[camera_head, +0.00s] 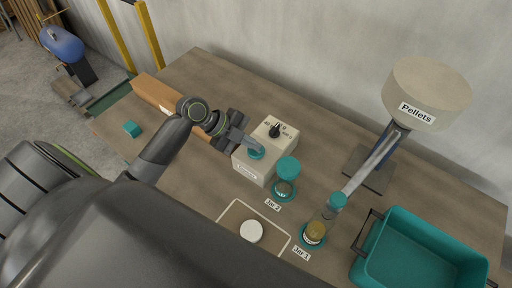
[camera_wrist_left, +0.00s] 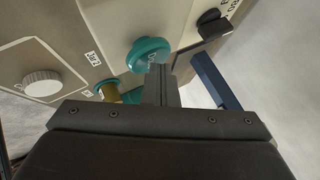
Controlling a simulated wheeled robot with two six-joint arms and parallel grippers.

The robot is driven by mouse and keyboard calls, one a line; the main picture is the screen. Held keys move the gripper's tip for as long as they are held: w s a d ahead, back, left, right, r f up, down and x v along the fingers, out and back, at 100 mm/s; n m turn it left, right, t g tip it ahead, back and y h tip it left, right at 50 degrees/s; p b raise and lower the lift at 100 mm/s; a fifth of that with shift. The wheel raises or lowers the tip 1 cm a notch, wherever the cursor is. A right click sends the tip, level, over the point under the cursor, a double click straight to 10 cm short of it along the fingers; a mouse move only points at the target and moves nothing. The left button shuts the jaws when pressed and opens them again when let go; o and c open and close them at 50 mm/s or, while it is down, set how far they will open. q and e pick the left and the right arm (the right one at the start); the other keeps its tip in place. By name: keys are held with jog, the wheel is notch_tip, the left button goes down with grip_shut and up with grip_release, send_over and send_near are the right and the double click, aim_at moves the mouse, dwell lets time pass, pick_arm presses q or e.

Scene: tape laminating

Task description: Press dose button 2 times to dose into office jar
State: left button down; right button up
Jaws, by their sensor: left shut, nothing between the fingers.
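The teal dose button (camera_head: 256,153) sits on a beige control box (camera_head: 253,165). In the left wrist view the button (camera_wrist_left: 146,54) is a round teal knob with lettering on its face. My left gripper (camera_head: 246,142) is shut and empty, its tips right at the button; in the wrist view the closed fingertips (camera_wrist_left: 160,72) overlap the button's lower edge. I cannot tell whether they touch. A jar with yellowish contents (camera_head: 315,231) stands by the "Jar 1" label, below the chute. Neither label says office.
A dark dial (camera_head: 275,131) is on the box top. The pellet hopper (camera_head: 426,92) and its chute (camera_head: 374,163) stand to the right. A teal bin (camera_head: 420,255) is front right. A white disc (camera_head: 251,231) lies in an outlined area.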

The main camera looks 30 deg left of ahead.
aim_at(252, 150)
pick_arm(q)
jog(key=shift+r+p, duration=0.5)
jog(key=shift+r, duration=0.35)
jog(key=shift+r+p, duration=1.75)
jog(key=shift+r, duration=0.75)
dwell(0.4)
